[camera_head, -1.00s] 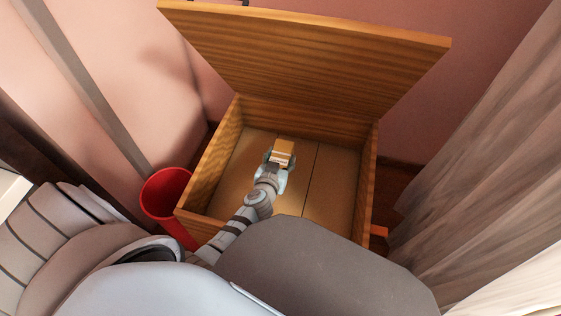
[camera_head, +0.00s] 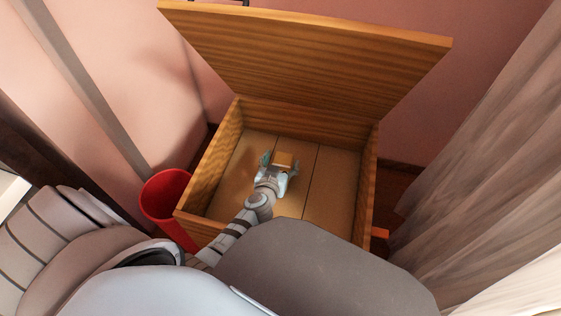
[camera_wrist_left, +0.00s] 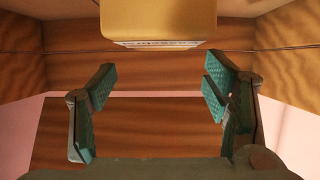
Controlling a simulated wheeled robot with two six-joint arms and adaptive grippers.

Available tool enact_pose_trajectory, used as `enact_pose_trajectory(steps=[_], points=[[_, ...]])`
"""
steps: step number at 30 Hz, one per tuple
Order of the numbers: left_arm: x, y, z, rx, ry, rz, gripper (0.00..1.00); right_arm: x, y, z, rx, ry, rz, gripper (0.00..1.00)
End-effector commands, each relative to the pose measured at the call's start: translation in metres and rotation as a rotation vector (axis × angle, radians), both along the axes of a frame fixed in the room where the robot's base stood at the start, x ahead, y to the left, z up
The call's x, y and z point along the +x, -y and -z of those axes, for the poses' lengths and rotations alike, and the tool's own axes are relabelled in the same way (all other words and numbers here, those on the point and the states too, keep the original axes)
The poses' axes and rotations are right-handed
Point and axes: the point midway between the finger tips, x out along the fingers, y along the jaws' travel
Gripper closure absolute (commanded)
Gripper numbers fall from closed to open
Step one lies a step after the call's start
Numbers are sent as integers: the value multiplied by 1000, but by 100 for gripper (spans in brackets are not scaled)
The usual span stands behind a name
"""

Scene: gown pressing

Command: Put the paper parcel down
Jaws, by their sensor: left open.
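The paper parcel (camera_head: 284,159) is a small tan block inside the open wooden chest (camera_head: 193,217), over its plank floor. I cannot tell for certain whether it rests flat on the floor. My left gripper (camera_head: 279,167) reaches down into the chest with its fingers spread at the near side of the parcel. In the left wrist view the parcel (camera_wrist_left: 158,20) is at the top, a printed label along its edge. The open fingers (camera_wrist_left: 160,80) show below it with a visible gap, nothing held between them. My right gripper is not in view.
The chest's lid (camera_head: 310,60) stands open at the back. A red bin (camera_head: 163,196) stands left of the chest, close to my arm. A grey curtain (camera_head: 480,150) hangs at the right. The chest floor right of the parcel is clear.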

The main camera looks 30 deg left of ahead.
Motion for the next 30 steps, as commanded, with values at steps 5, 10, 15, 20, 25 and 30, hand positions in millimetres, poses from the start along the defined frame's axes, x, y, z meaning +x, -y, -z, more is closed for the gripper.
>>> enact_pose_trajectory(steps=[5, 10, 15, 20, 25, 30], points=[[-17, 4, -23, 0, -3, 0, 30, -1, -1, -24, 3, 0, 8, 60], [-52, 14, -38, 0, -1, 0, 30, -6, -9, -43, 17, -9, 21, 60], [-67, 17, -41, 1, 0, 0, 30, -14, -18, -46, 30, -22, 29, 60], [-67, 17, -40, 1, 1, 0, 30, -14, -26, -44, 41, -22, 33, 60], [-67, 17, -40, 0, 1, 0, 30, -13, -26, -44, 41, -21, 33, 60], [-67, 17, -42, 0, 1, 0, 30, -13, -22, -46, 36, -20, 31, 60]])
